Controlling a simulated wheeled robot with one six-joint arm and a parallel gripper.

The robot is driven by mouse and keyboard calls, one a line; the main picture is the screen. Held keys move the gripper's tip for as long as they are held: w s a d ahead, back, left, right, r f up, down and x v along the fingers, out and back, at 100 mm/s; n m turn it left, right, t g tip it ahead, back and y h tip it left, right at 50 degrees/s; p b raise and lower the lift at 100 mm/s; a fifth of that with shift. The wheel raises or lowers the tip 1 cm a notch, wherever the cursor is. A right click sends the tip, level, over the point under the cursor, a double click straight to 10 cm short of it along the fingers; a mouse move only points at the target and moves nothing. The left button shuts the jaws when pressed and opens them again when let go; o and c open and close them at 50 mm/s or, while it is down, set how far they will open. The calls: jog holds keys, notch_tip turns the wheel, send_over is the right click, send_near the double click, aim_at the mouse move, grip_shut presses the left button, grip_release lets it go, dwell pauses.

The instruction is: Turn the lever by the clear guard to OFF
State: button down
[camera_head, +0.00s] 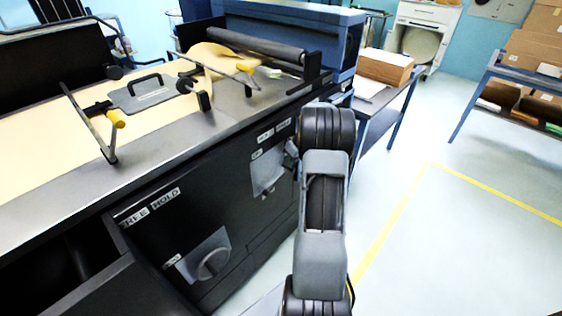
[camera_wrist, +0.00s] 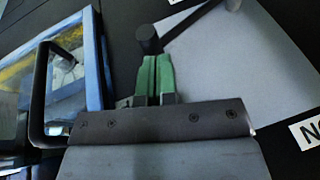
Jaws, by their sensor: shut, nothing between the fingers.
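In the wrist view, my gripper (camera_wrist: 155,78) has its green fingertips together with nothing between them. A black lever (camera_wrist: 186,22) with a round knob lies across a grey plate (camera_wrist: 255,70), running from the knob up and right to a pivot at the top edge. The knob is right at my fingertips; I cannot tell if they touch. To the left is a clear guard (camera_wrist: 75,65) in a blue frame with a black handle. In the head view, the grey plate (camera_head: 266,178) is on the dark cabinet front, and my arm hides most of the gripper and the guard.
A label (camera_wrist: 308,132), partly cut off, is beside the plate. Another plate with a round knob (camera_head: 211,262) is lower left on the cabinet, under FREE and HOLD labels (camera_head: 152,204). An open drawer (camera_head: 75,272) juts out at the left. Floor to the right is clear.

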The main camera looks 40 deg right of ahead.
jog(key=shift+d+f, duration=0.25)
jog(key=shift+f, duration=0.1)
dwell(0.4)
jog(key=r, duration=0.1)
jog(key=r+p, duration=0.1)
jog(key=r, duration=0.1)
jog(key=r+p, duration=0.1)
jog(key=shift+a+r, duration=0.3)
jog(key=shift+r, duration=0.1)
jog(key=d+v, duration=0.1)
jog(key=v, duration=0.8)
jog(key=shift+s, duration=0.1)
